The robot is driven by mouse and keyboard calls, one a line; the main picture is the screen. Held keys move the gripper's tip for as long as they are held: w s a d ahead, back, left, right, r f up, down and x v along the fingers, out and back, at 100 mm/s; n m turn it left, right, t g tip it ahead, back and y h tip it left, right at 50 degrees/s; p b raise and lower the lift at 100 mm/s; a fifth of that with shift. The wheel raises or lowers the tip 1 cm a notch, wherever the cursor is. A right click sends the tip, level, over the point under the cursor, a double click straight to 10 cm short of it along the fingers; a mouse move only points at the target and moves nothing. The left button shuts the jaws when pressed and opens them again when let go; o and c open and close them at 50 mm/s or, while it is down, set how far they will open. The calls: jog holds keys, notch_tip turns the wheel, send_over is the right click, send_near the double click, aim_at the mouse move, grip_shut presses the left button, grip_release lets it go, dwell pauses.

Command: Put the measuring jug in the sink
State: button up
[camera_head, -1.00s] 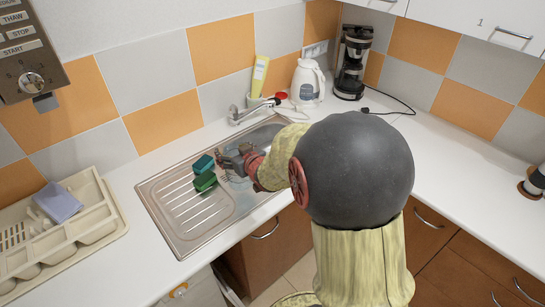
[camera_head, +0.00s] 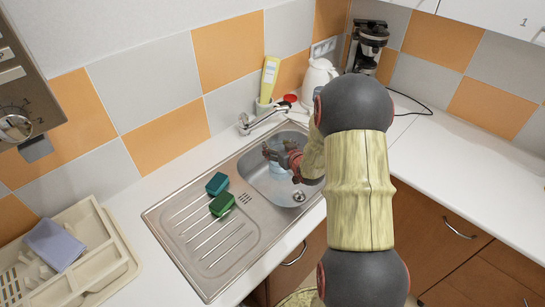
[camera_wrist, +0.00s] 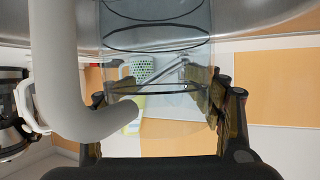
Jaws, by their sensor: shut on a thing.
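The measuring jug (camera_wrist: 160,45) is clear, with dark rings and a thick pale handle at its left in the wrist view. My gripper (camera_wrist: 160,103) is shut on it, with a finger on each side. In the head view my gripper (camera_head: 282,154) is at the sink's basin. A small bluish part of the jug (camera_head: 277,168) shows just under the fingers; my arm hides some of it. The steel sink (camera_head: 260,190) has a basin at right and a ribbed drainboard at left. I cannot tell if the jug touches the basin floor.
Two green sponges (camera_head: 219,193) lie on the drainboard beside the basin. The tap (camera_head: 262,118) stands behind it, near a yellow bottle (camera_head: 269,78) and a white kettle (camera_head: 318,80). A dish rack (camera_head: 105,262) is at left. The right counter (camera_head: 470,150) is clear.

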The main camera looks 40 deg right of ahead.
jog(key=w+d+f+b, duration=0.2)
jog(key=w+f, duration=0.4)
jog(key=f, duration=0.3)
jog(key=shift+w+f+b, duration=0.15)
jog(key=shift+f+b, duration=0.1)
jog(key=shift+b, duration=0.3)
jog(key=shift+f, duration=0.1)
jog(key=o, duration=1.7)
